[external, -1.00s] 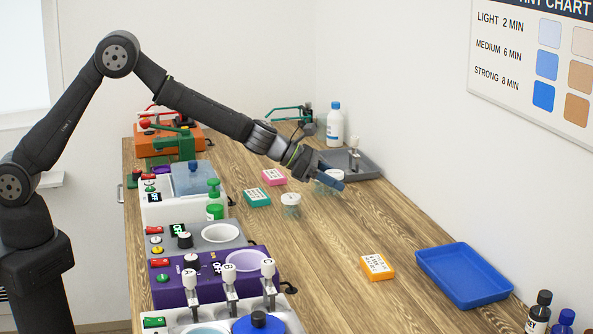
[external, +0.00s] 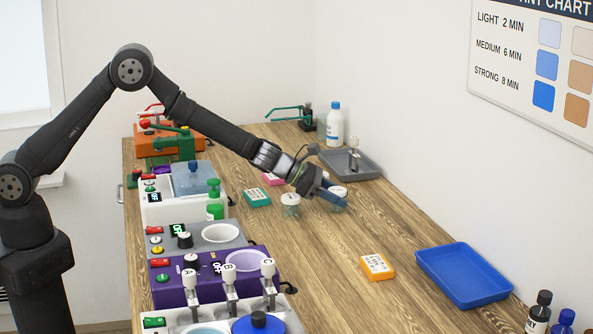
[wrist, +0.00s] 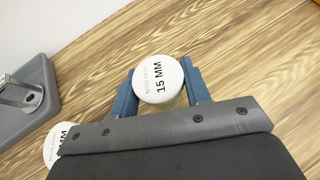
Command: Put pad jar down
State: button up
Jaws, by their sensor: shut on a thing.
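The pad jar is small and clear, with a white lid (external: 338,190). My gripper (external: 334,198) has blue fingers shut on the jar, one on each side, also clear in the wrist view (wrist: 161,92). The jar is upright or nearly so, over the wooden bench; I cannot tell whether its base touches the wood. A second white-lidded jar (external: 290,199) stands to its left, and its lid shows partly hidden at the lower left of the wrist view (wrist: 58,142).
A grey tray (external: 368,170) with a metal tool lies behind the jar. A pink box (external: 273,179) and a teal box (external: 257,197) are to the left. An orange box (external: 377,266) and a blue tray (external: 464,275) are nearer. The wood between is clear.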

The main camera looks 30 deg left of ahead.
jog(key=shift+f, duration=0.2)
jog(key=o, duration=1)
jog(key=shift+r, duration=0.1)
jog(key=shift+r, duration=0.2)
jog(key=v, duration=1.2)
jog(key=shift+s, duration=0.1)
jog(key=shift+d+f, duration=0.1)
